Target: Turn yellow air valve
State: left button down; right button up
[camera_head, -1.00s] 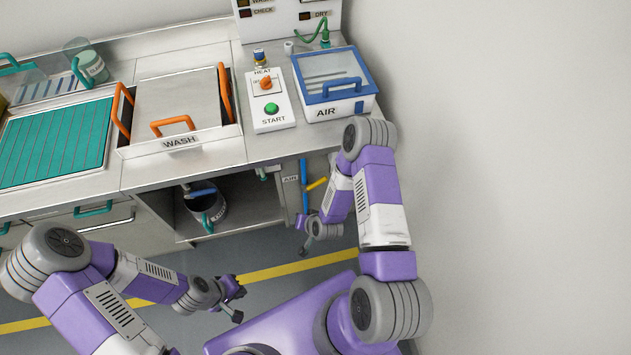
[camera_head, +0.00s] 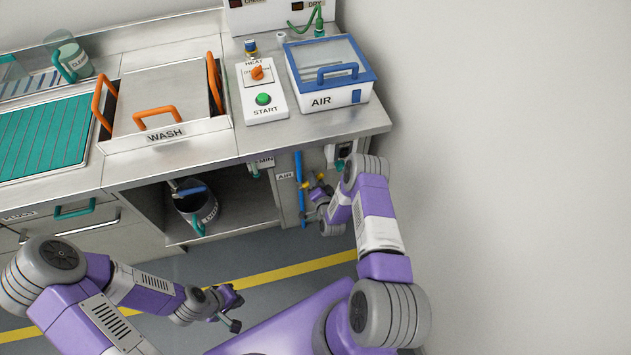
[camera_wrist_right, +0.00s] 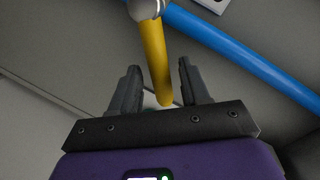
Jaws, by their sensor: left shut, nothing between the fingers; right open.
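The yellow air valve handle (camera_wrist_right: 155,55) shows in the right wrist view, extending from a grey metal fitting at the top down between the fingers of my right gripper (camera_wrist_right: 158,85). The gripper is open, with a finger on each side of the handle and gaps visible. In the head view a bit of the yellow valve (camera_head: 305,185) shows beside a blue pipe (camera_head: 299,180) under the counter. My right gripper (camera_head: 312,197) is there, partly hidden by its arm. My left gripper (camera_head: 237,312) is shut and empty above the floor, away from the valve.
The blue pipe (camera_wrist_right: 245,55) runs diagonally near the valve. An "AIR" label (camera_head: 285,176) is left of it. Above are the counter with a blue-lidded AIR box (camera_head: 335,97) and a START panel (camera_head: 263,100). A container (camera_head: 197,205) stands on the lower shelf.

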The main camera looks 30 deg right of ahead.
jog(key=shift+w+d+f, duration=0.1)
jog(key=shift+w+d, duration=0.05)
jog(key=shift+w, duration=0.4)
jog(key=shift+c, duration=0.2)
grip_shut()
